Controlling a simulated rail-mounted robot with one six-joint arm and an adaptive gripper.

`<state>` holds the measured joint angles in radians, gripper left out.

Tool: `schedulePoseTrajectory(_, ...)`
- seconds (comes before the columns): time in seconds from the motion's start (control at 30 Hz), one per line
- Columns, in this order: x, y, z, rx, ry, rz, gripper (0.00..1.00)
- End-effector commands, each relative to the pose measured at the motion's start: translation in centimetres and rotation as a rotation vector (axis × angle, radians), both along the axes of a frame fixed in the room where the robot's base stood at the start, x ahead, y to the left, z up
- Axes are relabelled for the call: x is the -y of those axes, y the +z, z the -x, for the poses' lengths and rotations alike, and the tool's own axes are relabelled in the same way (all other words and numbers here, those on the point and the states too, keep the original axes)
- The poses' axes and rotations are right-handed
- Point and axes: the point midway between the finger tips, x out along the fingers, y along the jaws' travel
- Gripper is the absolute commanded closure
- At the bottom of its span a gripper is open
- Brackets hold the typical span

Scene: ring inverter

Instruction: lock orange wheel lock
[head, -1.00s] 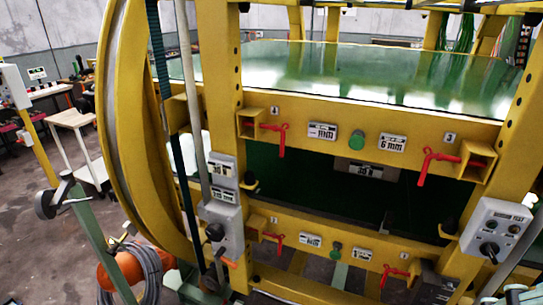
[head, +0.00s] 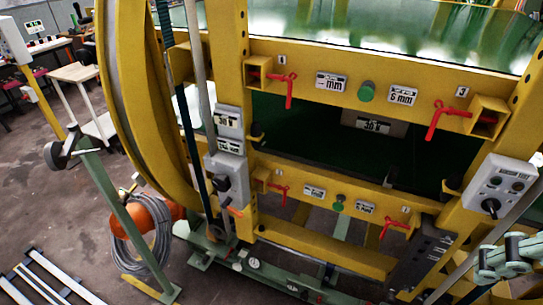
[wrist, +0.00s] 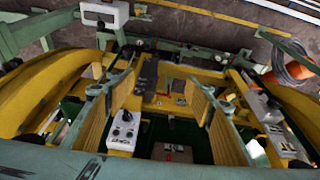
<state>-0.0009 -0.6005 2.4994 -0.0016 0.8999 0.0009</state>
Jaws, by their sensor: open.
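A small orange lever (head: 235,212) sits low on the frame beside the foot of the big yellow ring (head: 135,110). It may be the orange wheel lock, but it is too small to tell its setting. I cannot make it out surely in the wrist view. In the wrist view my gripper (wrist: 150,100) is open and empty, its two ribbed yellowish pads wide apart over the machine, with a grey control box (wrist: 125,130) beyond them. In the head view pale green links of my arm show at the lower right, far across the machine from the orange lever.
An orange drum (head: 150,213) with coiled grey cable lies left of the ring, behind a slanted green post (head: 115,205). Red handles (head: 436,120) project from the yellow crossbeams. A grey switch box (head: 222,180) stands above the orange lever. Floor at the left is partly open.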

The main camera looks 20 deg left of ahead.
Motion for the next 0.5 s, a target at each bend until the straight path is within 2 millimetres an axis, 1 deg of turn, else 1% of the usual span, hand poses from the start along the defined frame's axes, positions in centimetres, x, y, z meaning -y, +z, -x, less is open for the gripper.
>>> schedulePoseTrajectory(0.03,0.0,0.0,0.0,0.0,0.0,0.0,0.54)
schedulePoseTrajectory(0.27,0.0,0.0,-0.3,-0.001,0.001,0.0,0.75)
schedulePoseTrajectory(0.5,-0.2,-0.2,-1.8,-0.004,0.006,0.003,0.97)
